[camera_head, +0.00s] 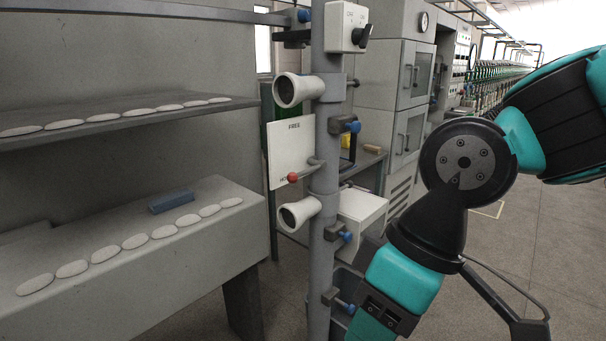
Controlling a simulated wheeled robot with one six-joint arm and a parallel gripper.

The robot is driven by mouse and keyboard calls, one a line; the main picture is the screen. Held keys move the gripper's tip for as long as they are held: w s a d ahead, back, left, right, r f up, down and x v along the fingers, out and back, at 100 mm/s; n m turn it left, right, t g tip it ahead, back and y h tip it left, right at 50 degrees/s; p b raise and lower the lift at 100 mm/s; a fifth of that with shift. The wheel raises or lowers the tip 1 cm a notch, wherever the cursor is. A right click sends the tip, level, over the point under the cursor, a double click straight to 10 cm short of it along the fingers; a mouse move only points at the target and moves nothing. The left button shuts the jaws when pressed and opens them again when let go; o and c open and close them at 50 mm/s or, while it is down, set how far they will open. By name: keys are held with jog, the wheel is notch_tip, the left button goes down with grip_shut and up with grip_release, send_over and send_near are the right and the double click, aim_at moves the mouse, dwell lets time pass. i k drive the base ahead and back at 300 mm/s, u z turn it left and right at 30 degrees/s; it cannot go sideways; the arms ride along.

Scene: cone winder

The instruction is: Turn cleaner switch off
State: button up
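A white switch box (343,27) is mounted near the top of the grey upright post. It bears a black knob (361,36) at its lower right, whose handle slants up to the right. Small lettering shows above the knob, too small to read surely. I take this box to be the cleaner switch. My teal and black arm fills the right side, below and to the right of the box, and nothing of it touches the box. Its lower end runs out of the bottom edge, and I cannot make out my gripper's fingertips.
The grey post (320,160) carries two white tubes (297,90), a white panel with a red-tipped lever (292,177), and blue-knobbed clamps. Two grey shelves at left hold several white oval pieces and a blue block (171,202). Grey cabinets stand behind; floor is open at right.

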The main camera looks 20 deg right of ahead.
aim_at(361, 37)
jog(key=u, duration=0.1)
jog(key=k, duration=0.35)
jog(key=z, duration=0.85)
jog(key=i, duration=1)
jog(key=u, duration=0.05)
